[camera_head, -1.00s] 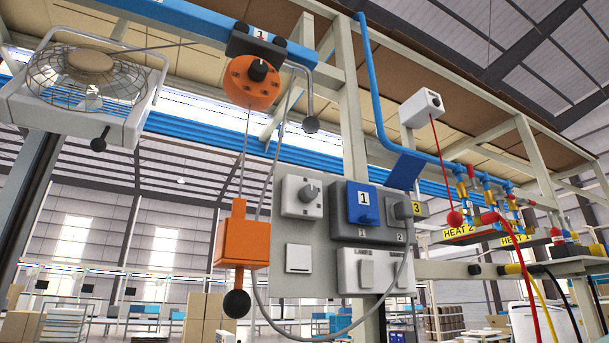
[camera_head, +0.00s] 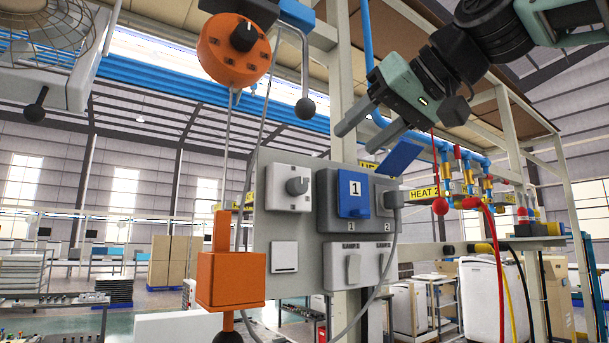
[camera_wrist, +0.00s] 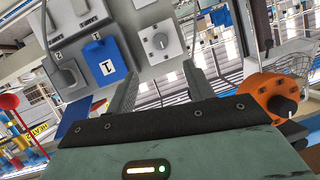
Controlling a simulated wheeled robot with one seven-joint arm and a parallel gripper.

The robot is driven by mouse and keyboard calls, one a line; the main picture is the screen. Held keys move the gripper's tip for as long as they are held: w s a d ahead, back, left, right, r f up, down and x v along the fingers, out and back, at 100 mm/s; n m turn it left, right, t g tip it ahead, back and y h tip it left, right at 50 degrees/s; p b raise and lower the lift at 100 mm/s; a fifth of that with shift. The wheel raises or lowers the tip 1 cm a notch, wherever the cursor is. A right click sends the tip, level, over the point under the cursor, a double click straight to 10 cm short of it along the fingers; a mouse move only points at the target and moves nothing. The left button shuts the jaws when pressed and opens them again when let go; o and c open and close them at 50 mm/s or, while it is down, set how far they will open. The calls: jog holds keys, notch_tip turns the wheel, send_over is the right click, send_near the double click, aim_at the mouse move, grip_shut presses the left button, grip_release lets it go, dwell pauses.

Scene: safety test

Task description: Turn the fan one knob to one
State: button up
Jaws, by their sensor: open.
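A white switch box with a round grey knob (camera_head: 297,187) is at the upper left of the grey panel (camera_head: 264,215). The knob (camera_wrist: 159,41) also shows in the wrist view, ahead of and between my fingertips. I cannot read a fan label on it. My gripper (camera_head: 353,139) is open and empty, above and right of the knob in the head view, apart from the panel. A second rotary knob, black, is on an orange round housing (camera_head: 229,62) at the upper left. It shows at the right in the wrist view (camera_wrist: 278,101).
A blue switch cover marked 1 (camera_head: 353,194), a plug with a grey cable (camera_head: 391,200) and lamp switches (camera_head: 353,266) share the panel. An orange box (camera_head: 229,279) hangs at its left. A caged fan (camera_head: 45,30) is at the upper left. Hoses and valves (camera_head: 470,185) stand right.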

aim_at(303, 185)
jog(key=p+x, duration=0.4)
jog(key=x, duration=1)
jog(key=shift+f, duration=0.1)
jog(key=c, duration=1)
